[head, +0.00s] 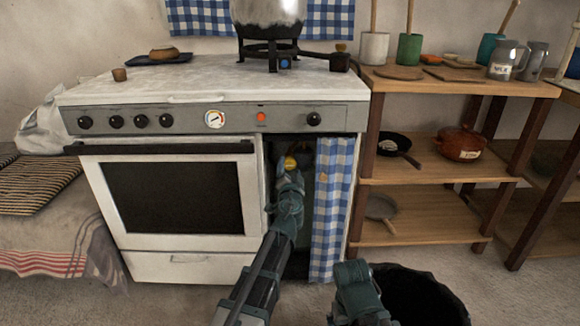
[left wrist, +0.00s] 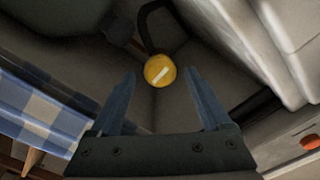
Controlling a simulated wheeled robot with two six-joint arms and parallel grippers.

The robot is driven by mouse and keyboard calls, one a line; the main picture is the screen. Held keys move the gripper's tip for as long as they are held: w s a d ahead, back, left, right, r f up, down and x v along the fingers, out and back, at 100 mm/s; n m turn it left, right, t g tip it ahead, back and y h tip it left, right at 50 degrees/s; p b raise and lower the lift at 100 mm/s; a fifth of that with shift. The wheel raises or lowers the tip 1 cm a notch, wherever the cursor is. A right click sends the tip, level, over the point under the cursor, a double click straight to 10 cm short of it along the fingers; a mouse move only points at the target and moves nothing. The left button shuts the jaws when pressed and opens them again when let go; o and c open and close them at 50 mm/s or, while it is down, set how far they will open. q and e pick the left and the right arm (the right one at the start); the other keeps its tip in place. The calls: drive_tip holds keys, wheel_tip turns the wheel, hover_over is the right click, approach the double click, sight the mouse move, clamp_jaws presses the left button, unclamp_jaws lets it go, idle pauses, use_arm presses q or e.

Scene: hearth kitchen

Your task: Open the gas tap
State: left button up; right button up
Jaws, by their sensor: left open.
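The gas tap is a round yellow knob with a pale bar across it (left wrist: 160,70). In the left wrist view it lies just beyond and between my open left fingers (left wrist: 165,98), with a gap on both sides. In the head view the yellow knob (head: 290,163) shows in the curtained opening at the right of the stove, at the tip of my left gripper (head: 290,180). A dark hose or pipe runs behind it. My right arm shows at the bottom of the head view, but its fingertips cannot be made out.
The white stove (head: 190,262) stands left of the opening. A blue checked curtain (head: 333,210) hangs close on the right of my left gripper. A wooden shelf (head: 420,180) stands farther right. A black bin (head: 420,290) is on the floor beside my right arm.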

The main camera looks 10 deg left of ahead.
sight(290, 166)
use_arm(q)
drive_tip(key=v, duration=1)
drive_tip(key=shift+s, duration=0.35)
drive_tip(key=shift+w, duration=0.15)
drive_tip(key=x, duration=1.3)
drive_tip(key=shift+w, duration=0.35)
